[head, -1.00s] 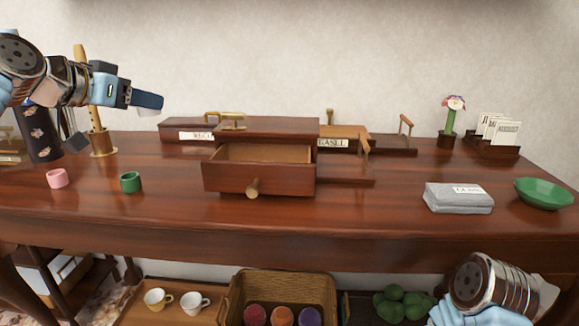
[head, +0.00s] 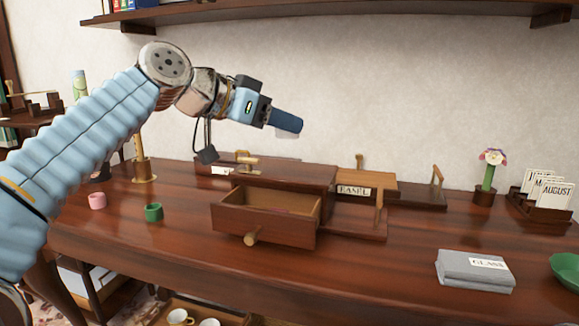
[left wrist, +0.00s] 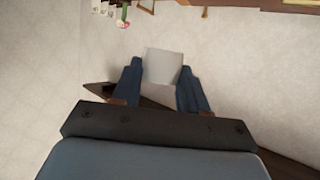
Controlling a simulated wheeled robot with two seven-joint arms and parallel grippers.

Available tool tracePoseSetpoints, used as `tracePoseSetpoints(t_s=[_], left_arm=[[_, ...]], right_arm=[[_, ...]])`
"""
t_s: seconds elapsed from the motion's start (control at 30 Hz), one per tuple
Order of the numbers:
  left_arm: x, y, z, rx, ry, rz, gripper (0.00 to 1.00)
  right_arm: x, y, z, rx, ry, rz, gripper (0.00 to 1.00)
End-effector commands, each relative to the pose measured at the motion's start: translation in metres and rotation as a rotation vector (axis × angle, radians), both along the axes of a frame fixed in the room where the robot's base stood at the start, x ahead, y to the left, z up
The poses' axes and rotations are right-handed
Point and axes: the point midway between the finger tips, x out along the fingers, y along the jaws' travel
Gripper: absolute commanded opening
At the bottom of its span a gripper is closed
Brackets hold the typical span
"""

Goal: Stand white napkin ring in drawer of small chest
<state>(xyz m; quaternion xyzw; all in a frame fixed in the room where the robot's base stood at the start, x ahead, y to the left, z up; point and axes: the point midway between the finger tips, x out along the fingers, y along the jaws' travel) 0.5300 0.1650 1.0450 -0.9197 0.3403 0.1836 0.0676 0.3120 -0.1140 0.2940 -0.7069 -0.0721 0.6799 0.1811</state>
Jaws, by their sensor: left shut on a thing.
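The white napkin ring (left wrist: 162,67) shows between the two fingers of my left gripper (left wrist: 160,80) in the left wrist view. The gripper is shut on it. In the head view my left gripper (head: 287,122) is high above the table, above and behind the small chest (head: 290,175). Only a pale edge of the ring shows there, below the fingers. The drawer (head: 262,221) of the chest is pulled open toward me, with a round wooden knob at its front. Part of its inner floor shows. My right gripper is out of view.
A pink ring (head: 97,201) and a green ring (head: 153,212) stand on the table left of the drawer. A shelf (head: 330,10) is overhead.

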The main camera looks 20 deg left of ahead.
Motion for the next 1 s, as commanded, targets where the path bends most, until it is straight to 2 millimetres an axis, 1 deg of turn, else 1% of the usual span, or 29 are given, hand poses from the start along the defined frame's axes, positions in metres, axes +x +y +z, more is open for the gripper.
tracePoseSetpoints(t_s=[0.03,0.1,0.2,0.37,0.5,0.6,0.67,1.0], left_arm=[[0.012,-0.001,-0.01,-0.001,0.003,0.001,0.14],[0.022,-0.001,-0.025,-0.001,0.002,0.002,0.14],[0.032,-0.002,-0.036,0.0,0.0,0.001,0.14],[0.041,-0.002,-0.046,-0.001,0.001,0.0,0.14],[0.057,-0.003,-0.067,-0.002,0.003,0.002,0.14],[0.054,-0.003,-0.085,-0.001,0.0,0.001,0.14],[0.054,-0.003,-0.09,0.0,-0.001,0.002,0.14],[0.054,-0.003,-0.093,-0.001,-0.002,0.001,0.14]], right_arm=[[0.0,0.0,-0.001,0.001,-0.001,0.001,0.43],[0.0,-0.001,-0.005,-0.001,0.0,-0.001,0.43],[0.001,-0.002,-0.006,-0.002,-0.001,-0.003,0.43],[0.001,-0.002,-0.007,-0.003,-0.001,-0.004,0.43],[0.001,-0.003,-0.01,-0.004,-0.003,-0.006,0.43],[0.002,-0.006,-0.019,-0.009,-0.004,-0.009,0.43],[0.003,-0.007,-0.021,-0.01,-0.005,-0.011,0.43],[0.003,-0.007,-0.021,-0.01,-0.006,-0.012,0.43]])
